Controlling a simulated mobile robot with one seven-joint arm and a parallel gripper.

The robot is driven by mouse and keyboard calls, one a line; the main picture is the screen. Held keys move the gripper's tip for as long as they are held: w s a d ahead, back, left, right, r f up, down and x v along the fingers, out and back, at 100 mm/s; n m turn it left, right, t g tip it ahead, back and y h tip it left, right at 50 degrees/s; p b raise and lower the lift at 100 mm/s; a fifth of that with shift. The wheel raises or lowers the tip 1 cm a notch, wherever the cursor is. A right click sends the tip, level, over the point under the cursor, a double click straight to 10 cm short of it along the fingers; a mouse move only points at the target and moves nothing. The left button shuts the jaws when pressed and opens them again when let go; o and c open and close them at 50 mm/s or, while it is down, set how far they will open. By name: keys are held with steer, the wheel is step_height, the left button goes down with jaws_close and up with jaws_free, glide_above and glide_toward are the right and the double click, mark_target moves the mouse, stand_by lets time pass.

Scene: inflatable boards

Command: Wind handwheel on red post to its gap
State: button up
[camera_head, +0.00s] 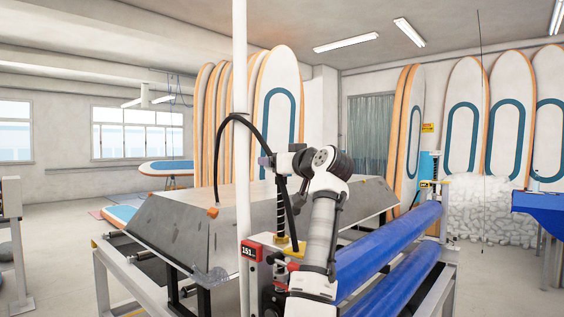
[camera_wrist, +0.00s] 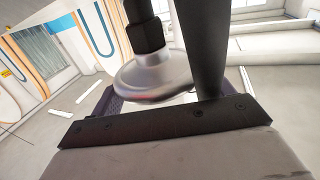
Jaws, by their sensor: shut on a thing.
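The red post (camera_head: 251,252) stands at the front of the machine in the head view, with a small display reading about 151. A dark threaded column (camera_head: 281,213) rises beside it from a yellow part (camera_head: 291,247). My gripper (camera_head: 272,161) is at the top of this column, reaching in from the right. In the wrist view a silver handwheel (camera_wrist: 151,77) lies close in front of the gripper, below a dark upright part. My gripper is shut on the handwheel; the exact contact is partly hidden. The handwheel is hard to make out in the head view.
A grey slanted metal hood (camera_head: 180,228) lies behind the post. Blue rollers (camera_head: 392,245) are to its right. A white pole (camera_head: 241,130) and a black hose (camera_head: 262,140) stand close left of my gripper. Boards (camera_head: 278,95) lean at the back.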

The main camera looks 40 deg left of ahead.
steer(key=shift+a+f, duration=0.25)
steer(key=shift+f, duration=0.1)
steer(key=o, duration=0.9)
steer(key=shift+a, duration=0.15)
steer(key=shift+d+r, duration=0.2)
steer(key=shift+d, duration=0.05)
steer(key=b+v, duration=0.6)
steer(key=v, duration=0.7)
steer(key=shift+s+d, duration=0.2)
steer(key=shift+d, duration=0.1)
